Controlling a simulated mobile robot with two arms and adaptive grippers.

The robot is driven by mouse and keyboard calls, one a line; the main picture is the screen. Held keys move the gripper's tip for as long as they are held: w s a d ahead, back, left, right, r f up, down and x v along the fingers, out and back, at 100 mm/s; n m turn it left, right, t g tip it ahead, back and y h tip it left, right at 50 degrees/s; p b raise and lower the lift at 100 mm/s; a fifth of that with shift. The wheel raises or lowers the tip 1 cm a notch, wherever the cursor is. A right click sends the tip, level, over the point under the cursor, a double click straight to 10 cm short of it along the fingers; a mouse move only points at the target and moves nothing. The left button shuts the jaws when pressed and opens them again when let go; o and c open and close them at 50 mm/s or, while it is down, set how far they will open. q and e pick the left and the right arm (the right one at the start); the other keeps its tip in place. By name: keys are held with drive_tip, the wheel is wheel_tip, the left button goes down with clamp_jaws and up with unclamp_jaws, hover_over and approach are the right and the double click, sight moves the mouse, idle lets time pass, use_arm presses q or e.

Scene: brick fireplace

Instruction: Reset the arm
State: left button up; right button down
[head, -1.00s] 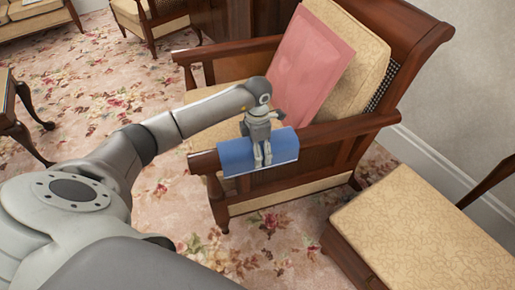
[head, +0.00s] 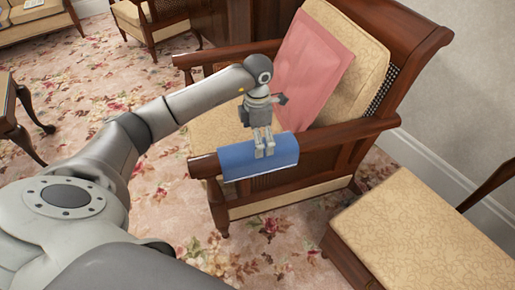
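My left arm reaches in from the left, and its gripper (head: 264,152) points down over the near armrest of a wooden armchair (head: 340,137). A blue cloth (head: 232,163) lies draped over the front part of that armrest. The fingertips overlap the cloth's upper face in the picture; I cannot tell whether they touch it. The two fingers are close together with a narrow gap, and how far they are open is not clear. The cloth stays flat on the armrest. My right gripper is not in view.
A pink cloth (head: 312,68) leans on the armchair's patterned back cushion (head: 362,65). A cushioned stool or seat (head: 415,235) stands at the lower right. A dark wooden table leg (head: 28,135) is at the left. Flowered carpet (head: 80,70) lies open between the furniture.

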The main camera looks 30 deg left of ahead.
use_arm(q)
wheel_tip(320, 180, up, 5)
